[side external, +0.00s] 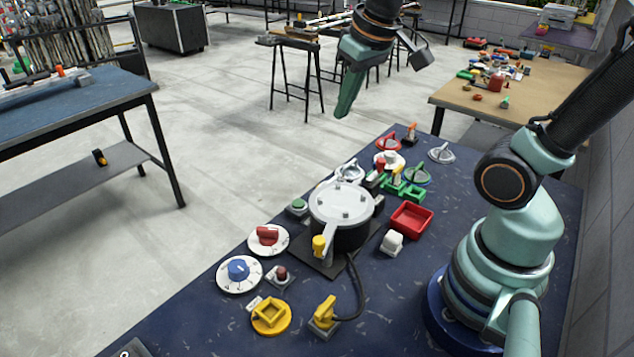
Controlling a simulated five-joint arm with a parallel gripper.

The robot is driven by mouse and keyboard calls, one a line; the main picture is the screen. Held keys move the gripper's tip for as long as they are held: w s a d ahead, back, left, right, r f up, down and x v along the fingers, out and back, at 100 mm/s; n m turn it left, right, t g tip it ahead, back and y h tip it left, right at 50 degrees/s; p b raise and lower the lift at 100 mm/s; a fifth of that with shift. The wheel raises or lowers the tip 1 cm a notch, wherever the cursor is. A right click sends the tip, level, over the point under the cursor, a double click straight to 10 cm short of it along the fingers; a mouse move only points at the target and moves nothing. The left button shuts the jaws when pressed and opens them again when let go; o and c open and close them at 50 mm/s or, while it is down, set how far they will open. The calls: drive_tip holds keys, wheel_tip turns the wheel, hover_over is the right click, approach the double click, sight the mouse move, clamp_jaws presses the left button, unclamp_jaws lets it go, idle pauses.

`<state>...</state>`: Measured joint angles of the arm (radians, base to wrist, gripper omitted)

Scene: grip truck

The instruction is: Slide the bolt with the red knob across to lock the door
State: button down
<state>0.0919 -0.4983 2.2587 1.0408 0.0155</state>
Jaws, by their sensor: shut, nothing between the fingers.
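My gripper (345,105) is at the top of the side external view, pointing down with its teal fingers together and empty. It hangs in the air, well above and behind the blue table. A small upright red knob (380,167) shows among the crowded parts behind the pot, beside dark and green pieces. I cannot tell for sure that it belongs to the bolt. The bolt's rod and the door cannot be made out at this size. My gripper is apart from all of these parts.

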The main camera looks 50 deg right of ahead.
drive_tip(key=w+d+f+m+g+y, duration=0.1)
drive_tip(key=w+d+f+m+g, duration=0.2)
drive_tip(key=d, duration=0.6)
drive_tip(key=w+d+f+m+g+y, duration=0.1)
drive_tip(key=w+d+f+m+g, duration=0.2)
drive_tip(key=d, duration=0.7)
drive_tip(key=shift+w+d+f+g+y, duration=0.3)
drive_tip(key=shift+w+g, duration=0.3)
drive_tip(key=shift+g, duration=0.3)
drive_tip(key=shift+a+f, duration=0.1)
approach(377, 171)
wheel_tip(377, 171, down, 5)
drive_tip(key=d, duration=0.2)
drive_tip(key=shift+s+a+f, duration=0.15)
drive_tip(key=shift+s+a, duration=0.1)
drive_tip(key=shift+a, duration=0.15)
